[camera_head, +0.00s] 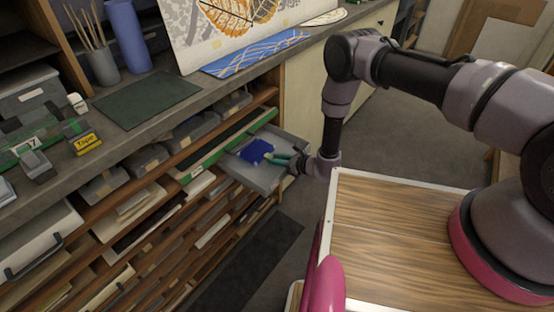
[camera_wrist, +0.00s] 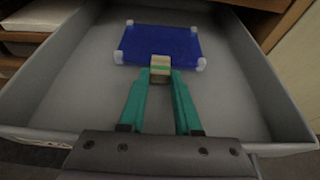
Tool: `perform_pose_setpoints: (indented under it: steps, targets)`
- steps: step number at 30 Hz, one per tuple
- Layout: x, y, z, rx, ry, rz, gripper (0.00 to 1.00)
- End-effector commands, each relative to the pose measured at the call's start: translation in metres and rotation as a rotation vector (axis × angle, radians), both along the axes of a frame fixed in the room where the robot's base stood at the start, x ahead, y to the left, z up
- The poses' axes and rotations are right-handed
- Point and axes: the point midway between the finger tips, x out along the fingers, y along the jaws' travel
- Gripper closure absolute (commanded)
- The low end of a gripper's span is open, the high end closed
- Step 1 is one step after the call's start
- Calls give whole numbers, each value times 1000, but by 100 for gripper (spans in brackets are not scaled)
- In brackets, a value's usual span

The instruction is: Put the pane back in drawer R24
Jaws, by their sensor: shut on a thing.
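The blue pane (camera_head: 256,151) is a small square with pale corner pieces. It also shows in the wrist view (camera_wrist: 160,42), with a pale block-like tab (camera_wrist: 160,66) at its near edge. My gripper (camera_head: 284,160) reaches into an open grey drawer (camera_head: 246,175) and is shut on the pane at that tab. In the wrist view its teal fingers (camera_wrist: 160,84) come together at the tab. The pane is inside the drawer's outline, over the bare floor; I cannot tell whether it touches the floor. No drawer label is readable.
The wooden rack (camera_head: 150,210) holds several shelves of panes and grey drawers left of the open one. The worktop (camera_head: 215,85) above carries a green mat (camera_head: 147,99) and a blue patterned sheet (camera_head: 256,53). Floor shows right of the rack.

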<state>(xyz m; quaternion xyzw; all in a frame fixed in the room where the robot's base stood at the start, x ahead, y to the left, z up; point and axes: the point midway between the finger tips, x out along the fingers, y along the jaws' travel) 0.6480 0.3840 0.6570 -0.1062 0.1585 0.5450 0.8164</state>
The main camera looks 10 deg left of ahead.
Motion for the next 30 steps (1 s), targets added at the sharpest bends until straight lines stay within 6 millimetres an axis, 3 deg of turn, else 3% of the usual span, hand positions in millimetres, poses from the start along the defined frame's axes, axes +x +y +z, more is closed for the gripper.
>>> perform_pose_setpoints:
  steps: [2,3,5,13,18,30]
  targets:
    - [-2,-3,-4,-9,3,1,100]
    - [-2,-4,-5,-10,4,1,57]
    - [-3,-4,-5,-11,4,1,38]
    - [-5,-5,-7,-15,7,5,38]
    - [-6,-6,7,-16,9,5,38]
    - [-33,-80,42,-9,7,-1,38]
